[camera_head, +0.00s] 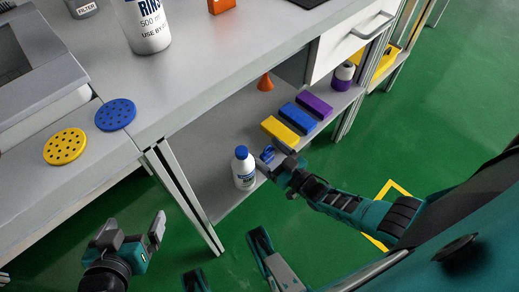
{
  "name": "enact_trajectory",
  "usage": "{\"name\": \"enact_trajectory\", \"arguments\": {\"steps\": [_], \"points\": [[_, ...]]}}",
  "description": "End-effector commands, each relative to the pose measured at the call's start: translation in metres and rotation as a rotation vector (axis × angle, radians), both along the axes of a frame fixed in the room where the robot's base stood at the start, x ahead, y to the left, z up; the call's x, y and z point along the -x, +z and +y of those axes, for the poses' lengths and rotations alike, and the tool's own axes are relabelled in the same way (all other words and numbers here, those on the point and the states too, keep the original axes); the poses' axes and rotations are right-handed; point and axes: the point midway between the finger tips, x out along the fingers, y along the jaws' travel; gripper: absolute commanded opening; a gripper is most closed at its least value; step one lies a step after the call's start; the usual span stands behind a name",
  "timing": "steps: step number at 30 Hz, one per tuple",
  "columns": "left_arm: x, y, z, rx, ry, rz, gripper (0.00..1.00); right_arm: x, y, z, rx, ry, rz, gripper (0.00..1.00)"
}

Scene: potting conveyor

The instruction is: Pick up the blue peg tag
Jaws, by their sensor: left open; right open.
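A small blue item (267,152), which looks like the blue peg tag, is on the lower shelf, right of a white bottle. My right gripper (272,162) is open at this item, with its fingers close around or beside it. I cannot tell whether they touch it, and the gripper partly hides it. My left gripper (137,232) is open and empty over the green floor, left of the table leg and away from the item.
The white bottle (244,169) with a blue cap stands close left of my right gripper. Yellow (280,131), blue (297,118) and purple (314,106) blocks lie behind it. An orange cone (265,83) is farther back. The worktop (205,62) overhangs the shelf.

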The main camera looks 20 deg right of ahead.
Motion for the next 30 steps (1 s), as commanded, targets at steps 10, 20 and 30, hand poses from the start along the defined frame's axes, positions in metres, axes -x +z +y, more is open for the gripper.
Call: {"name": "enact_trajectory", "arguments": {"steps": [10, 20, 30], "points": [[-0.0020, 0.0023, 0.0000, 0.000, 0.001, -0.006, 1.00, 0.0002, -0.0002, -0.0001, 0.000, 0.000, 0.001, 0.81], [-0.0012, 0.0022, -0.0003, 0.001, 0.000, -0.005, 1.00, 0.0003, -0.0002, -0.0002, 0.000, 0.000, 0.001, 0.49], [-0.0001, 0.0017, -0.0006, 0.001, -0.001, -0.003, 1.00, 0.0002, -0.0001, -0.0003, 0.000, 0.000, 0.001, 0.27]]}}
